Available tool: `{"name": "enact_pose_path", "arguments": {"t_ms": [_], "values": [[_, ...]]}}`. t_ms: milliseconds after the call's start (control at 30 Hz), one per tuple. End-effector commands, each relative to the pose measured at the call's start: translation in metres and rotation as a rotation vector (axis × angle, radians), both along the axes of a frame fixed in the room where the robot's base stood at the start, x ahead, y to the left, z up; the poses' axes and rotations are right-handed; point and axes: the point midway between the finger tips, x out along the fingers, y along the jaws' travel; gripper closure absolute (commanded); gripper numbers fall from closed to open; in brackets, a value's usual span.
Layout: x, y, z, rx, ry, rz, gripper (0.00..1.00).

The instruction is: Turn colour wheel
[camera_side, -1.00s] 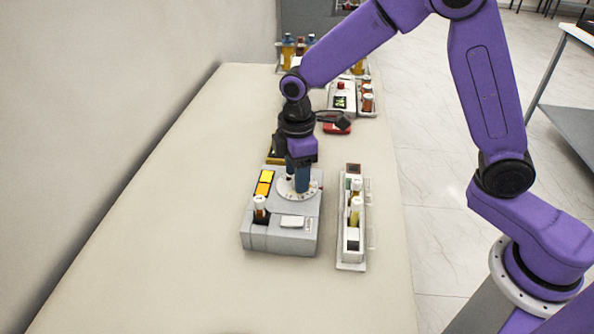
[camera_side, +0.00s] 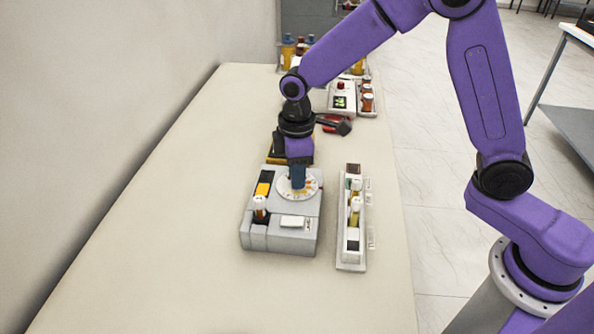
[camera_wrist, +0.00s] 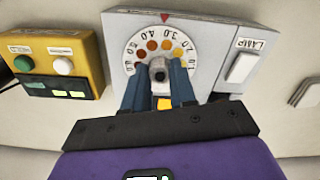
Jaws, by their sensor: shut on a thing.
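The colour wheel (camera_side: 312,186) is a pale round dial on top of a grey tester box (camera_side: 285,238). In the wrist view the wheel (camera_wrist: 133,48) shows numbers and a ring of yellow to red-brown dots, with a red triangle mark at its top edge. My gripper (camera_wrist: 159,76) points down at the wheel's centre, with blue fingers shut on the grey centre knob (camera_wrist: 158,65). In the side view my gripper (camera_side: 298,184) stands over the wheel and hides the knob.
A white lamp switch (camera_wrist: 242,67) is right of the wheel. A yellow box with buttons (camera_wrist: 65,58) stands close by. A vial (camera_side: 260,209) sits in the tester. A vial rack (camera_side: 352,262) stands to the right. The table's front is clear.

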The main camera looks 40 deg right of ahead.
Motion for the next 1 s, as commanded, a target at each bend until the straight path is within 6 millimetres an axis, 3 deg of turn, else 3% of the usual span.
{"name": "enact_pose_path", "arguments": {"t_ms": [500,1000], "values": [[-0.0002,0.0001,0.0002,0.0,0.0,-0.345,1.0],[0.0,0.0,0.0002,0.0,0.0,-0.429,1.0]]}}
